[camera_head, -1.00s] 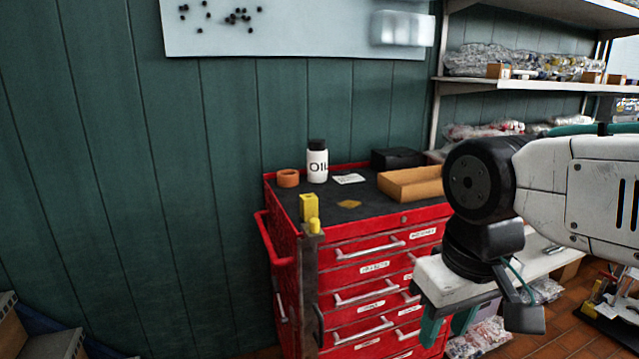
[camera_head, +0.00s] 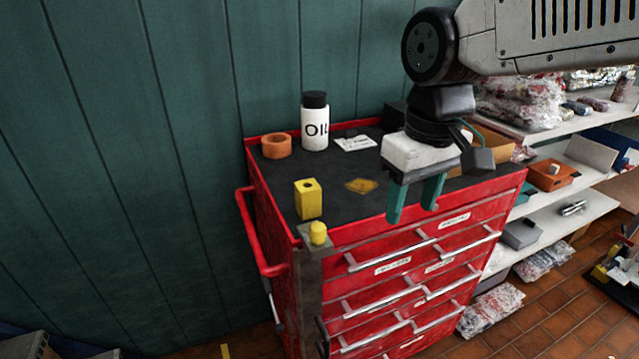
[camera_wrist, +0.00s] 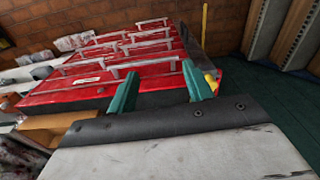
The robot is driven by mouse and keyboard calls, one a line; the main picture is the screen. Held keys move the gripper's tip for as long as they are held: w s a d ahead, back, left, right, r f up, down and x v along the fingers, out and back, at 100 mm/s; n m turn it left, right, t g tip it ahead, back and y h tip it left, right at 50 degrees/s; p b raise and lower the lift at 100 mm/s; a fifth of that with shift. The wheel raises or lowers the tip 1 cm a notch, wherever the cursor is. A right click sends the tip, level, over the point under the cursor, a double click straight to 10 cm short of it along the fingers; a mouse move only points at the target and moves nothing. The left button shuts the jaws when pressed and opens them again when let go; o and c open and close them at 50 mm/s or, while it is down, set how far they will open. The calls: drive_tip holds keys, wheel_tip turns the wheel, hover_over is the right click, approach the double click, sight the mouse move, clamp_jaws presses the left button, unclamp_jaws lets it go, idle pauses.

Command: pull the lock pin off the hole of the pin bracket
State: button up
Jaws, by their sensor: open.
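The lock pin appears to be the yellow round-headed piece (camera_head: 318,232) upright at the top of a grey upright bracket (camera_head: 309,275), at the front left corner of the red tool cabinet. Its lower part is hidden in the bracket. My gripper (camera_head: 413,213) is open and empty, with green fingers pointing down. It is to the right of the pin and apart from it, by the cabinet's front top edge. In the wrist view, both fingers (camera_wrist: 160,88) show spread. A bit of yellow (camera_wrist: 212,80) shows beside the right finger; I cannot tell which yellow thing it is.
A yellow block with a hole (camera_head: 308,198) stands on the red cabinet (camera_head: 375,228) just behind the pin. An orange ring (camera_head: 276,146), an oil bottle (camera_head: 315,125) and a brown tray (camera_head: 490,145) are farther back. A red side handle (camera_head: 243,230) sticks out left.

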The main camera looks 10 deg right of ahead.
sight(317, 226)
drive_tip(key=w+a+n, duration=0.1)
drive_tip(key=w+a, duration=0.1)
drive_tip(key=a, duration=0.2)
drive_tip(key=w+a+f+n, duration=0.1)
drive_tip(key=w+a, duration=0.2)
drive_tip(key=a, duration=0.1)
drive_tip(key=w+a+f+n, duration=0.1)
drive_tip(key=w+a, duration=0.1)
drive_tip(key=a, duration=0.2)
drive_tip(key=shift+w+a+n+g, duration=0.2)
drive_tip(key=shift+w+n+g, duration=0.1)
drive_tip(key=shift+w+a+f, duration=0.1)
drive_tip(key=shift+a+f, duration=0.15)
drive_tip(key=shift+f, duration=0.1)
wheel_tip(317, 226, down, 7)
drive_tip(key=shift+f, duration=0.15)
drive_tip(key=c, duration=1.1)
